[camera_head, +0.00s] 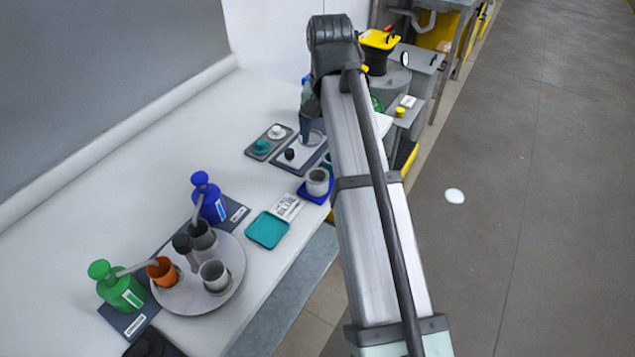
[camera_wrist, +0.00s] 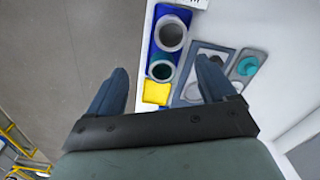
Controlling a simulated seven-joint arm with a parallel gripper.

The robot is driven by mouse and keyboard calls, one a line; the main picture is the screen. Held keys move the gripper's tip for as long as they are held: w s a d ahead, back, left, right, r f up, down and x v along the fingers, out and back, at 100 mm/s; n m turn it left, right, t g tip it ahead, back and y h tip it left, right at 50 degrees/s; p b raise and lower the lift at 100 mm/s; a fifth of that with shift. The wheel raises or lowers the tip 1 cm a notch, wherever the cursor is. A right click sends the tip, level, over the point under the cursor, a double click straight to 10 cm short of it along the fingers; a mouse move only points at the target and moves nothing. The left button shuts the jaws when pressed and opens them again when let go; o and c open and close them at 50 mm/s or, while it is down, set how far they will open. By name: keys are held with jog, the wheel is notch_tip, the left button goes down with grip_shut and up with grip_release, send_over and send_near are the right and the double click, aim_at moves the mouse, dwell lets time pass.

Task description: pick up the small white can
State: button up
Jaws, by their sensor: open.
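A small white can (camera_wrist: 152,72) with a dark teal inside stands on a blue tray (camera_wrist: 154,27). In the wrist view it shows between and beyond the fingertips of my gripper (camera_wrist: 164,72). A larger white can (camera_wrist: 171,34) with a grey inside stands close to it on the same tray. The larger can also shows in the head view (camera_head: 317,182), while my arm hides most of the small one there. My gripper is open and empty, above the bench; one dark finger shows in the head view.
A yellow block (camera_wrist: 156,92) sits beside the small can. A grey tray (camera_wrist: 205,75) and a tray with teal and white pieces (camera_head: 268,142) lie alongside. A round plate (camera_head: 190,298) with cups and blue and green bottles is nearer. The bench edge drops to the floor.

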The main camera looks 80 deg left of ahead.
aim_at(317, 175)
jog(key=shift+s+a+f, duration=0.1)
jog(key=shift+s+f, duration=0.25)
jog(key=shift+f, duration=1.7)
jog(key=shift+s+d+f, duration=0.1)
jog(key=shift+s+f, duration=0.25)
jog(key=shift+f, duration=1.65)
jog(key=shift+s+a+f, duration=0.1)
jog(key=shift+s+f, duration=0.25)
jog(key=shift+f, duration=1.7)
jog(key=c, duration=1)
